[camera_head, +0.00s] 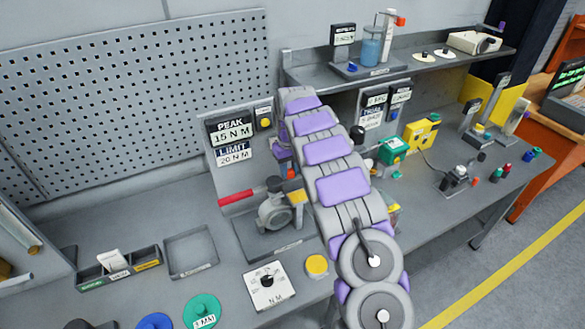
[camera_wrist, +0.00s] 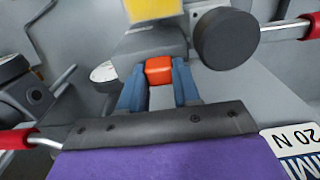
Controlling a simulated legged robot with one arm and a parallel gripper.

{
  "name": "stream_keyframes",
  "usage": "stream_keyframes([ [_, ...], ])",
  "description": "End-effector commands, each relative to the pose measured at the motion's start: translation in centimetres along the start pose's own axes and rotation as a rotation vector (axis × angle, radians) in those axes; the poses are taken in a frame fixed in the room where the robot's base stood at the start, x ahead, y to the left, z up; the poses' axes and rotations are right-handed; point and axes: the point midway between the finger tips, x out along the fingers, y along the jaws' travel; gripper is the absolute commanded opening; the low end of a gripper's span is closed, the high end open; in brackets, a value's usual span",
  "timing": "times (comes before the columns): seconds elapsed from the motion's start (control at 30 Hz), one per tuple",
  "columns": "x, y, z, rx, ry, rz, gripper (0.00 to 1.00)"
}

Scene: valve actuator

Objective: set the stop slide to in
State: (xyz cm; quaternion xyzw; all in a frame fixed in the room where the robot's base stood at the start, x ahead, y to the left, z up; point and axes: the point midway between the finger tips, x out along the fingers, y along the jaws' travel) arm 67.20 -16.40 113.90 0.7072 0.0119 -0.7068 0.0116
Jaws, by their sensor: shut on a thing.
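In the wrist view my gripper (camera_wrist: 158,82) has its two blue-grey fingers closed on the sides of a small orange-red block (camera_wrist: 158,69). The block sits against a grey housing (camera_wrist: 150,45); it looks like the stop slide's grip, but no in or out marking is readable. In the head view the grey actuator (camera_head: 275,212), with a red-handled lever (camera_head: 237,197) and a yellow-topped part (camera_head: 295,197), stands on the bench.
A dark round knob (camera_wrist: 225,38) and a red grip (camera_wrist: 311,25) are close to my fingers. A PEAK and LIMIT display (camera_head: 233,141) stands behind the actuator. A white dial box (camera_head: 268,286) and yellow button (camera_head: 317,266) are in front. An empty tray (camera_head: 213,267) lies left.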

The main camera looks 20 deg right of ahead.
Motion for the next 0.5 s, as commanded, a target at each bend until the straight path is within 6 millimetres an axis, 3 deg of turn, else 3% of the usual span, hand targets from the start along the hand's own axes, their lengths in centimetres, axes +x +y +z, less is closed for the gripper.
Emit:
stream_keyframes([
  [0.07, 0.00, 0.04, 0.00, 0.000, 0.000, 0.000, 0.00],
  [0.1, 0.00, 0.04, 0.00, -0.001, 0.000, 0.000, 0.35],
  [0.33, 0.00, 0.04, 0.03, -0.001, -0.001, 0.000, 0.57],
  [0.5, 0.00, 0.04, 0.04, -0.001, -0.001, 0.000, 0.57],
])
